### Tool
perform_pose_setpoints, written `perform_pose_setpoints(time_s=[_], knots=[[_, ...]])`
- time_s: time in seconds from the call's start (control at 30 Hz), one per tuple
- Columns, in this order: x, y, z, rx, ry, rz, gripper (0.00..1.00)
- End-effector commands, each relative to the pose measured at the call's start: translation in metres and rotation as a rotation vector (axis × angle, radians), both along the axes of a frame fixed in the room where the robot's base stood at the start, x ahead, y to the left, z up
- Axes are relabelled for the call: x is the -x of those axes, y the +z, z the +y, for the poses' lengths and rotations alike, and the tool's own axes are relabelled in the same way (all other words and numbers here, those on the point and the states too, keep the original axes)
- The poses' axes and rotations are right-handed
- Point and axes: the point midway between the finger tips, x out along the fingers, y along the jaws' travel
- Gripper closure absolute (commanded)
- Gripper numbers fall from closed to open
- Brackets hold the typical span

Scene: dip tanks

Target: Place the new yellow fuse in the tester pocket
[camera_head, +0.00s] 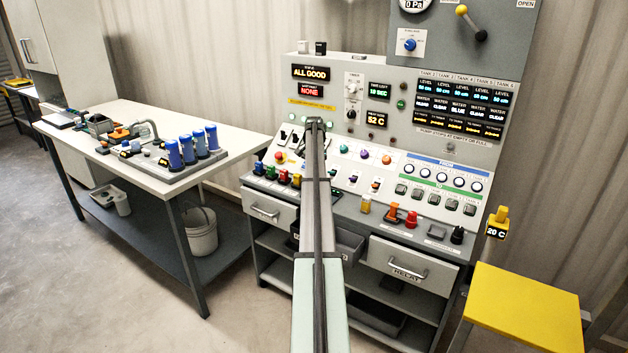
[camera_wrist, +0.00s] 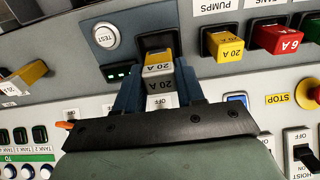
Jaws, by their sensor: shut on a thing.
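In the wrist view the yellow fuse (camera_wrist: 160,73), marked 20 A, is between the two blue fingers of my gripper (camera_wrist: 160,86), which is shut on it. The fuse's far end is at the dark opening of the tester pocket (camera_wrist: 154,41), beside the round TEST button (camera_wrist: 106,36). I cannot tell how deep it sits. A small green lamp (camera_wrist: 118,72) is lit next to the pocket. In the head view my own arm hides the gripper, the held fuse and the pocket.
Close beside the pocket, a yellow 20 A fuse (camera_wrist: 222,45) under the PUMPS label and a red 6 A fuse (camera_wrist: 278,37) stand in a row. Another yellow block (camera_wrist: 24,78) is on the other side.

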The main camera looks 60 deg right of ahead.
Motion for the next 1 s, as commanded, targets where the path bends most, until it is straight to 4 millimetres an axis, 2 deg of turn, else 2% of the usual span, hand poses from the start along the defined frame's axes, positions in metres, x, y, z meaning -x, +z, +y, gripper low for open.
perform_pose_setpoints(time_s=[0.3,0.7,0.73,1.0], knots=[[0.0,-0.034,0.0,0.0,0.0,0.0,0.93],[0.0,-0.038,0.0,0.0,0.0,0.0,0.93],[0.0,-0.038,0.0,0.0,0.0,0.0,0.6],[0.0,-0.037,0.0,0.0,0.0,0.0,0.36]])
